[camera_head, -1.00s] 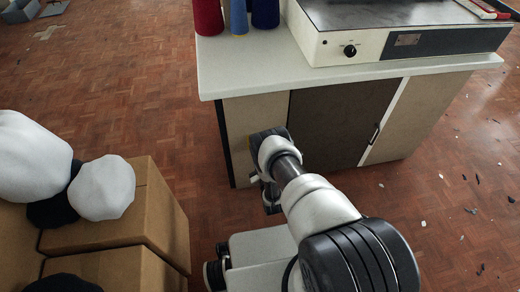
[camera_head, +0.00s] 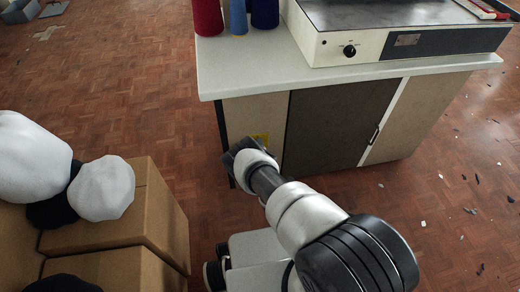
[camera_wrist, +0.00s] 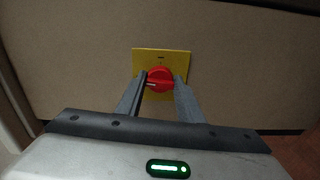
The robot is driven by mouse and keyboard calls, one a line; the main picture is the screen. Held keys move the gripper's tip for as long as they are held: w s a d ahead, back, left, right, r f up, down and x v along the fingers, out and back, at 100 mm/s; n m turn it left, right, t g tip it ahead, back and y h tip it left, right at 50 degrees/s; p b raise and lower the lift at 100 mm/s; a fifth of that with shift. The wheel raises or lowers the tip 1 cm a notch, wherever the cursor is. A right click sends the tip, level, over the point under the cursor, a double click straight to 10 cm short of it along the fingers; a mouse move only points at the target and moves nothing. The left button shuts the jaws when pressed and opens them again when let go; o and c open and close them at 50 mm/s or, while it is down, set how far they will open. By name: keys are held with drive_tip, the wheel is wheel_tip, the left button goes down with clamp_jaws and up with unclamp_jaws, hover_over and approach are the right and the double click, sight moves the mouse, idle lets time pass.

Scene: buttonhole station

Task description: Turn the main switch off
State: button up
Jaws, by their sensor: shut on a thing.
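The main switch is a red rotary knob (camera_wrist: 160,79) on a yellow square plate (camera_wrist: 162,55), set in the beige side panel of the cabinet. In the wrist view my gripper (camera_wrist: 161,82) reaches straight at it, with one finger on each side of the knob, shut on it. A pale bar mark shows on the knob, lying about level. In the head view a bit of the yellow plate (camera_head: 261,138) shows above my wrist; the knob and my fingertips are hidden behind my arm.
The cabinet's white worktop (camera_head: 240,68) overhangs the panel. Thread cones (camera_head: 237,15) and a cream machine with a black dial (camera_head: 349,51) stand on it. The floor at right is mostly clear, with scraps.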

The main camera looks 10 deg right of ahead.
drive_tip(key=shift+w+r+n, duration=0.1)
drive_tip(key=shift+w+n, duration=0.05)
drive_tip(key=shift+n, duration=0.45)
drive_tip(key=o, duration=1.1)
drive_tip(key=shift+c, duration=0.2)
